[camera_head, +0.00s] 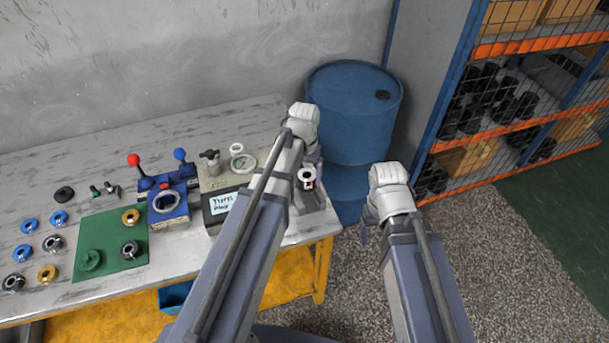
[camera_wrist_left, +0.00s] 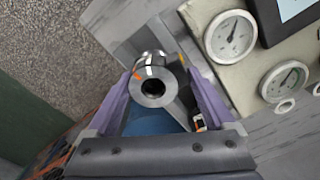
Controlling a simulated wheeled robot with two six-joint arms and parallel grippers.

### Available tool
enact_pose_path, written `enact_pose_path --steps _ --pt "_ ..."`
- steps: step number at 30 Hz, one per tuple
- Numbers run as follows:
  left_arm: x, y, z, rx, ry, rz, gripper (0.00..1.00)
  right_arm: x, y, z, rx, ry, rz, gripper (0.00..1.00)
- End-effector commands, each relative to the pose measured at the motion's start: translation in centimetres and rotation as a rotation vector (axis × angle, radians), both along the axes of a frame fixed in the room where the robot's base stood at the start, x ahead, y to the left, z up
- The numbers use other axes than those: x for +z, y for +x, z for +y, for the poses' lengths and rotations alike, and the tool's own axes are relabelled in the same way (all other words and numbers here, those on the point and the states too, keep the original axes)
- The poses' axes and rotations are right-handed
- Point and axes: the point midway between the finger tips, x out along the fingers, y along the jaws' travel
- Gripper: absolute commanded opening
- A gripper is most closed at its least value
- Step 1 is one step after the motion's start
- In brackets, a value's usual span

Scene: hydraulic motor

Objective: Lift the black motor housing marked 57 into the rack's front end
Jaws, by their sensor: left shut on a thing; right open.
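My left gripper (camera_head: 311,160) is at the table's right end, mostly hidden by its own arm. In the left wrist view its two fingers (camera_wrist_left: 158,75) are shut on a round, steel-grey cylindrical part (camera_wrist_left: 153,101) with a dark bore and orange and white marks. The part's ring-shaped end also shows in the head view (camera_head: 307,174), above a grey angled stand (camera_head: 317,219). I cannot tell whether it touches the stand. I can read no 57, so I cannot tell whether this is the black housing. My right gripper (camera_head: 364,236) is open, right of the table.
A gauge box (camera_head: 222,181) with a tablet (camera_head: 223,203) stands left of my left arm. A blue vise (camera_head: 168,208), a green mat (camera_head: 110,237) and several rings lie further left. A blue barrel (camera_head: 352,110) stands behind. Wire-fronted shelving (camera_head: 545,45) holds black parts.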

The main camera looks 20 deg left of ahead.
Motion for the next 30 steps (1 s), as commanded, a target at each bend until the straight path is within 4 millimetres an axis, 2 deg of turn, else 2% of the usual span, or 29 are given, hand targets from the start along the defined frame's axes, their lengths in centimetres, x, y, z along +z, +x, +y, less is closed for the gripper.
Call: enact_pose_path --steps 17,30 --pt "-0.2 0.0 0.0 0.000 0.000 0.000 0.00 -0.2 0.0 0.0 0.000 0.000 0.000 0.72" --pt "-1.4 0.0 0.0 0.000 0.000 0.000 0.00 -1.4 0.0 0.0 0.000 0.000 0.000 0.72"
